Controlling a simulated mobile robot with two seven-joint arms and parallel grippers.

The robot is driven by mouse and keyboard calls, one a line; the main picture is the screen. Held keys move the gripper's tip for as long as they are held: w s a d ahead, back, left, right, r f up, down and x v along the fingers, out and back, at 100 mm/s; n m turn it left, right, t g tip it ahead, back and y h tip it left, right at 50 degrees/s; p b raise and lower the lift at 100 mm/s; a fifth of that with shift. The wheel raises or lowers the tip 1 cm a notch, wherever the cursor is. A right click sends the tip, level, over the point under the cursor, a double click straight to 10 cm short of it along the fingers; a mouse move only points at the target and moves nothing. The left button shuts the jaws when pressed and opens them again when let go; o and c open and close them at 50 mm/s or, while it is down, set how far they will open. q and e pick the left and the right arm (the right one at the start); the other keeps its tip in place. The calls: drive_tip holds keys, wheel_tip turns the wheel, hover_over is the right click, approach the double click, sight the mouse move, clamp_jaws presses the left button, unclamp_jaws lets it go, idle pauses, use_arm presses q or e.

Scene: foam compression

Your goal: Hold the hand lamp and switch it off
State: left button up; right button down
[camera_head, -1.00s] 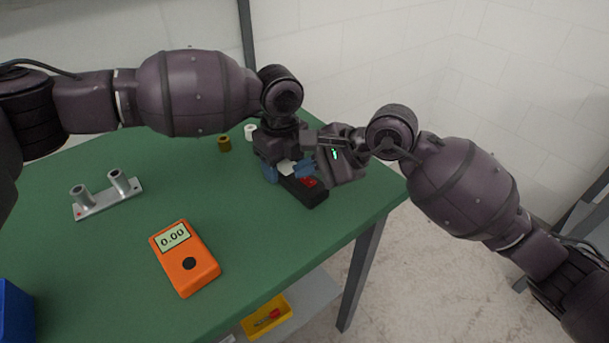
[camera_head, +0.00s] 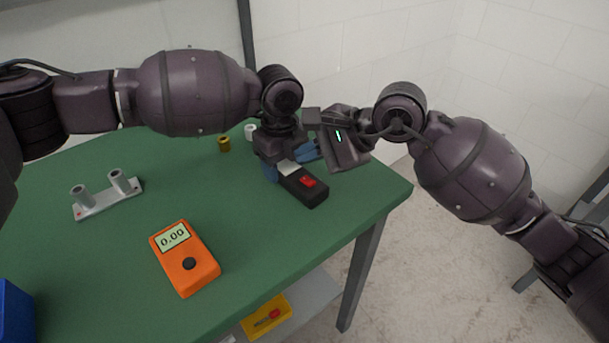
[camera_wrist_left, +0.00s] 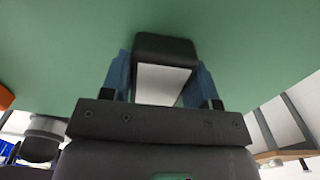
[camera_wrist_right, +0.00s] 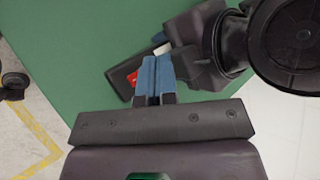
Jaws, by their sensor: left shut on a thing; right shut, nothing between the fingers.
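The hand lamp (camera_head: 314,197) is a black bar with a red switch (camera_head: 307,181) on top and a pale panel (camera_head: 289,169). My left gripper (camera_head: 282,169) is shut on it around the pale panel. In the left wrist view, its blue fingers flank the lamp (camera_wrist_left: 164,48). I cannot tell if the lamp touches the table. My right gripper (camera_head: 308,151) is shut and empty, just above and behind the lamp, apart from the switch. In the right wrist view, its fingers (camera_wrist_right: 157,78) partly cover the lamp beside the red switch (camera_wrist_right: 132,78). Whether the lamp is lit is unclear.
An orange meter (camera_head: 198,274) reading 0.00 lies on the green table (camera_head: 120,240). A metal bracket with two posts (camera_head: 107,199) is at left. A brass cylinder (camera_head: 224,144) and white cylinder (camera_head: 250,131) stand behind. A yellow bin (camera_head: 262,322) is below, a blue bin (camera_head: 14,312) at lower left.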

drive_tip(key=shift+s+d+r, duration=0.1)
drive_tip(key=shift+r, duration=1.2)
use_arm(q)
drive_tip(key=o, duration=1.1)
